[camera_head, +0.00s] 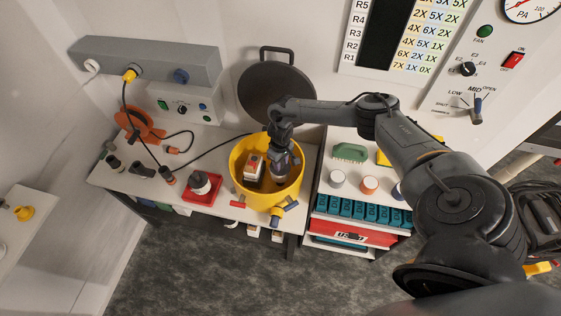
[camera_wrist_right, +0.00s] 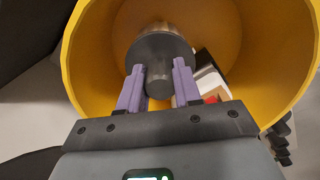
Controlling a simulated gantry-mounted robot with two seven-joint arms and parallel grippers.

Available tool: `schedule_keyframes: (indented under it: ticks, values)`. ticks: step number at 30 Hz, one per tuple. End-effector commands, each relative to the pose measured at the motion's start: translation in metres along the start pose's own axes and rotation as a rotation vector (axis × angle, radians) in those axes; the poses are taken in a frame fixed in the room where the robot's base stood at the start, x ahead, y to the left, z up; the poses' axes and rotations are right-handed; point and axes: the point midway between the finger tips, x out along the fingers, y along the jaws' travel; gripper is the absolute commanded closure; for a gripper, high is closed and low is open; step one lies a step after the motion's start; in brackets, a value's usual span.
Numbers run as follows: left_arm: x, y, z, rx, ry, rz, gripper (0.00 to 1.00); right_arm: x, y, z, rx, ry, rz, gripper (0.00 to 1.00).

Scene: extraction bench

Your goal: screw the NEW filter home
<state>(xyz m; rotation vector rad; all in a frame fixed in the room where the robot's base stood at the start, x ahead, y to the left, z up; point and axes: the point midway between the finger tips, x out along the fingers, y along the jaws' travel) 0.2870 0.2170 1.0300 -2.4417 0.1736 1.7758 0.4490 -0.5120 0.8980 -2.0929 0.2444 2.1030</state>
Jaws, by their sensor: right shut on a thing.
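My right gripper (camera_head: 282,148) reaches down into the yellow drum (camera_head: 245,188) in the head view. In the right wrist view its two purple fingers (camera_wrist_right: 160,82) are shut on the small knob of a dark grey round filter (camera_wrist_right: 158,52). The filter stands inside the drum, and a paler body shows behind its grey cap. The filter also shows under the gripper in the head view (camera_head: 279,166). Its lower end is hidden, so I cannot tell how it is seated or whether it is the new one. My left gripper is in neither view.
A white and red box (camera_head: 253,167) is in the drum beside the filter. A round black lid (camera_head: 276,93) leans on the wall behind. A red tray (camera_head: 204,188) with a dark and white part lies left. A shelf unit with teal boxes (camera_head: 360,209) stands right.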

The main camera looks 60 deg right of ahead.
Motion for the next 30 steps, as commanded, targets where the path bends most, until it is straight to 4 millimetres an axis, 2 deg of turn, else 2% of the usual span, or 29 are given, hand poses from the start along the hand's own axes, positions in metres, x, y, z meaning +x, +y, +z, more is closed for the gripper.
schedule_keyframes:
  ticks: [20,25,30]
  values:
    - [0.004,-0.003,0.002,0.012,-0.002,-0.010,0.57,0.013,0.000,0.000,0.006,0.000,0.000,1.00]
    - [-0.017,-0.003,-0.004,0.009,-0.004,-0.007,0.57,0.008,-0.001,0.002,0.128,-0.004,-0.001,1.00]
    - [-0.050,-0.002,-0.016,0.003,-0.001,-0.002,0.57,0.006,-0.002,0.002,0.407,-0.005,-0.004,1.00]
